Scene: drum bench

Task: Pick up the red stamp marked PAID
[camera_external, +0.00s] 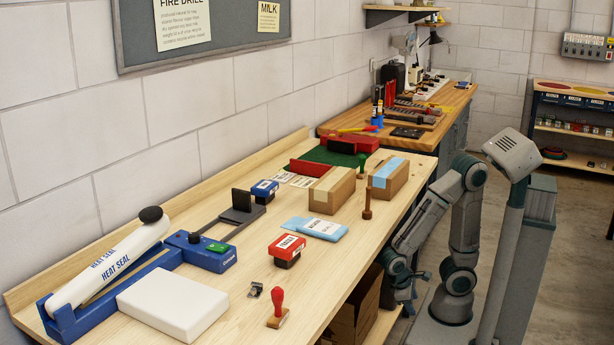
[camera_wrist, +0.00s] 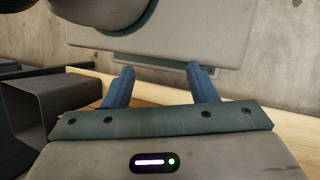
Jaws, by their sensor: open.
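A red self-inking stamp (camera_external: 286,251) with a white label sits on the bench; its lettering is too small to read surely. A hand stamp with a red knob (camera_external: 277,296) and wooden foot stands upright nearer the front, with no readable word. A blue stamp (camera_external: 264,190) with a white label sits farther back. I cannot tell which one reads PAID. My gripper (camera_wrist: 162,86) is open and empty in the wrist view, its two blue fingers apart. In the external view my folded arm hangs beside the bench's right edge, away from the stamps.
The wooden bench (camera_external: 235,312) also holds a blue and white heat sealer (camera_external: 110,265), a white block (camera_external: 172,302), a light blue packet (camera_external: 315,228), cardboard boxes (camera_external: 323,204) and wooden-handled stamps (camera_external: 367,208). A small dark metal item (camera_external: 255,290) lies near the red-knobbed stamp.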

